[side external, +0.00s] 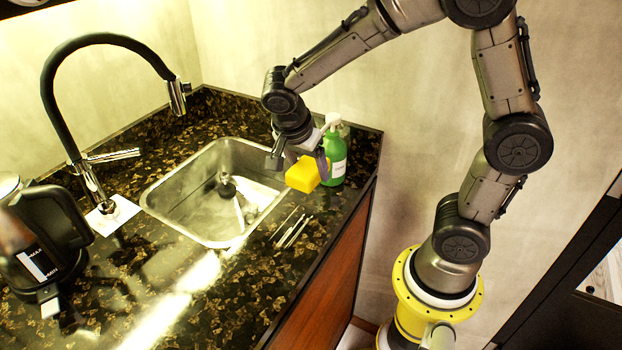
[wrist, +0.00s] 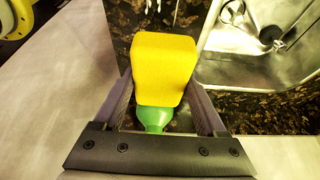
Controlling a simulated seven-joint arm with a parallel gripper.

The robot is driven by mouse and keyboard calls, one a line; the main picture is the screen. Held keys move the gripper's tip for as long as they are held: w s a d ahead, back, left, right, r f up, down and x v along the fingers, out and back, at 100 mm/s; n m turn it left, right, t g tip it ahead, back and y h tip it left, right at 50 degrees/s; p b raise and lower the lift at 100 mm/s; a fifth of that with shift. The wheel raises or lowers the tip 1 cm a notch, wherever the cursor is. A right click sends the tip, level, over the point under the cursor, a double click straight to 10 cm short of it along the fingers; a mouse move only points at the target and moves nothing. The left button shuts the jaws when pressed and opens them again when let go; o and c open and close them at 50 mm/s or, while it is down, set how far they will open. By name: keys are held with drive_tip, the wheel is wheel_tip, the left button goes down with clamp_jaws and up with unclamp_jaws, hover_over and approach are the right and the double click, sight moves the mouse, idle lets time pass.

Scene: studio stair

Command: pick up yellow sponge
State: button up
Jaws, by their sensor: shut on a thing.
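The yellow sponge (side external: 304,174) is a small block held at the end of my gripper (side external: 300,160), above the right part of the counter. In the wrist view the sponge (wrist: 164,68) sits between the two fingers of my gripper (wrist: 162,100), which are shut on its sides. In the side view it overlaps the green bottle (side external: 335,160) behind it; the gap between them cannot be told. The bottle's green top part also shows below the sponge in the wrist view (wrist: 153,117).
A steel sink (side external: 165,195) is set in the dark speckled counter (side external: 215,290), with a black tap (side external: 100,40) behind it. Thin utensils (side external: 291,232) lie near the front edge. A black kettle (side external: 45,235) stands at the left. The wall is close behind the bottle.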

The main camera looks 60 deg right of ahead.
drive_tip(key=a, duration=1.9)
drive_tip(key=shift+f, duration=0.15)
drive_tip(key=shift+d, duration=0.1)
